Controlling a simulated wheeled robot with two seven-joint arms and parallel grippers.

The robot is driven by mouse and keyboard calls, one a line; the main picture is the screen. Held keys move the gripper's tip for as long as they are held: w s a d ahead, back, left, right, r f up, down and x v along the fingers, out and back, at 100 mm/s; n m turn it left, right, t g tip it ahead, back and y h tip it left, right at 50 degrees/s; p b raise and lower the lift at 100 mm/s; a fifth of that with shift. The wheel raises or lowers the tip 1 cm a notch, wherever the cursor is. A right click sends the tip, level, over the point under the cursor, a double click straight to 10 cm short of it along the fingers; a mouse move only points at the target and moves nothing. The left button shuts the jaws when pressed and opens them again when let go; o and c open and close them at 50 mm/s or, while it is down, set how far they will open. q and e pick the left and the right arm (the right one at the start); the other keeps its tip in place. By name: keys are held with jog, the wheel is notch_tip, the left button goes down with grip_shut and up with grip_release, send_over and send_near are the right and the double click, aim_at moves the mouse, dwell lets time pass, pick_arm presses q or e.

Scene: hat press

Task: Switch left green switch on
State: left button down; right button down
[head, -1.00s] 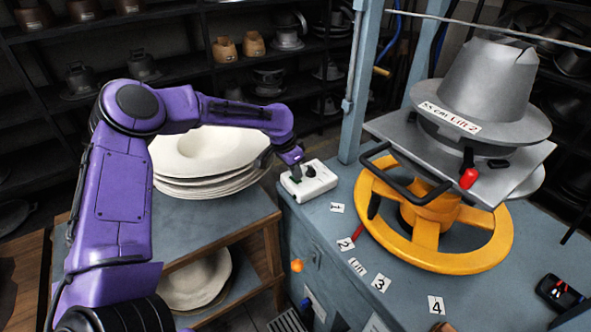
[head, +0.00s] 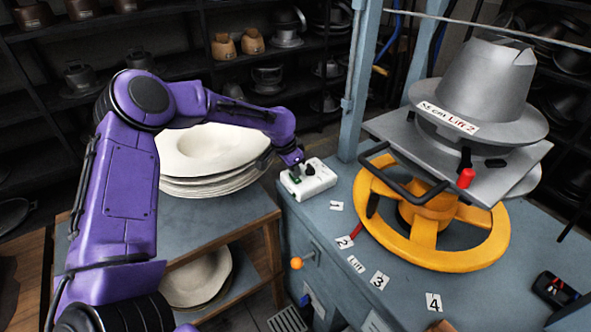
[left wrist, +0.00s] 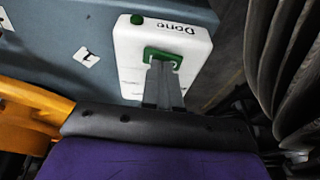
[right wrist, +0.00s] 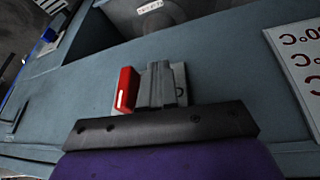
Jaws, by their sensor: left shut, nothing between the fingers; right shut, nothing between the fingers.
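The white control box (head: 316,182) stands on the back left corner of the blue-grey press table. In the left wrist view the box (left wrist: 195,40) carries the word "Done", a round green button and a green switch (left wrist: 150,52) in a green frame. My left gripper (head: 296,174) is over the box at the green switch. In the left wrist view the shut, empty fingers (left wrist: 163,68) overlap the switch frame and partly hide it; contact cannot be told. My right gripper (right wrist: 160,70) is shut and empty in the right wrist view, beside a red part (right wrist: 124,90).
A stack of white hat blanks (head: 210,150) is left of the box. The yellow handwheel (head: 430,257) and the grey hat press (head: 478,85) stand to the right. Number labels (head: 380,280) lie along the table's front.

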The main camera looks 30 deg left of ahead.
pick_arm(q)
jog(key=shift+w+a, duration=0.1)
jog(key=shift+a, duration=0.15)
jog(key=r+p, duration=0.1)
jog(key=p, duration=0.1)
jog(key=r+p, duration=0.3)
jog(key=r, duration=0.1)
jog(key=shift+d+p, duration=0.3)
jog(key=shift+p, duration=0.1)
jog(key=shift+s+d+r+b, duration=0.1)
jog(key=shift+s+r+b, duration=0.3)
jog(key=shift+b, duration=0.45)
notch_tip(320, 180, up, 6)
jog(key=b, duration=0.1)
send_over(294, 180)
jog(key=s, duration=0.2)
jog(key=shift+s+d+r, duration=0.5)
jog(key=shift+r, duration=0.25)
